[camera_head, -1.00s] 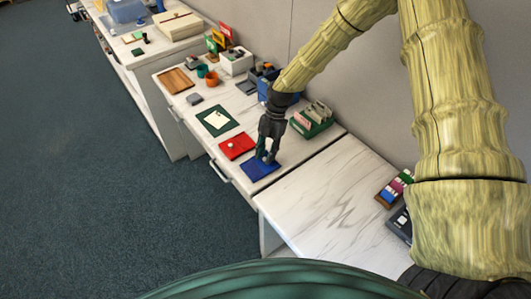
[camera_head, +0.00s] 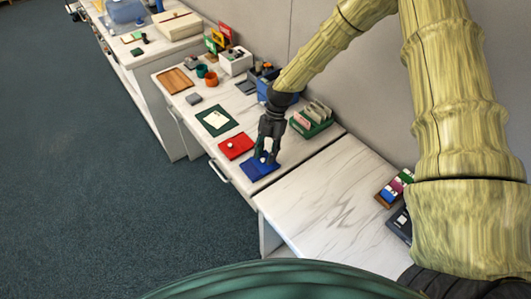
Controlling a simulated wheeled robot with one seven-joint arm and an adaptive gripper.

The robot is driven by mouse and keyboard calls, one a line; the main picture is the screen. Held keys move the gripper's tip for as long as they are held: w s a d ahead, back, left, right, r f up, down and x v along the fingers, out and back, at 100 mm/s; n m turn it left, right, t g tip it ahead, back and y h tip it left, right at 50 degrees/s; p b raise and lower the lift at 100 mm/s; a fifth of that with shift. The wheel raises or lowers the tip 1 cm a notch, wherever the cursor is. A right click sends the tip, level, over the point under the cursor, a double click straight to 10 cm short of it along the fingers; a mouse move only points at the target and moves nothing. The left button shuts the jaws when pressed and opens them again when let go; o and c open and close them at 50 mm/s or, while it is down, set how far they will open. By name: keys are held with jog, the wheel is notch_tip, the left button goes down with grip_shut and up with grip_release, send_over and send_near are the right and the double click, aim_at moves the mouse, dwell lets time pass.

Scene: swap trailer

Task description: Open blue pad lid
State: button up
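The blue pad (camera_head: 255,172) lies flat near the front edge of the white marbled counter. Its lid (camera_head: 272,168) looks slightly raised or shifted at the side under my gripper, though it is small in view. My gripper (camera_head: 265,158) points down at the blue pad, with its fingertips at or just above the lid. The fingers look a little apart, but I cannot tell whether they hold the lid's edge. A small pale spot, perhaps a knob, shows between the fingertips.
A green-framed board (camera_head: 216,121) lies farther back. A green card box (camera_head: 311,122) stands to the right near the wall. The nearer counter (camera_head: 330,205) is mostly clear.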

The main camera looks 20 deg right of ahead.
jog(key=shift+r, duration=0.1)
jog(key=v, duration=1.2)
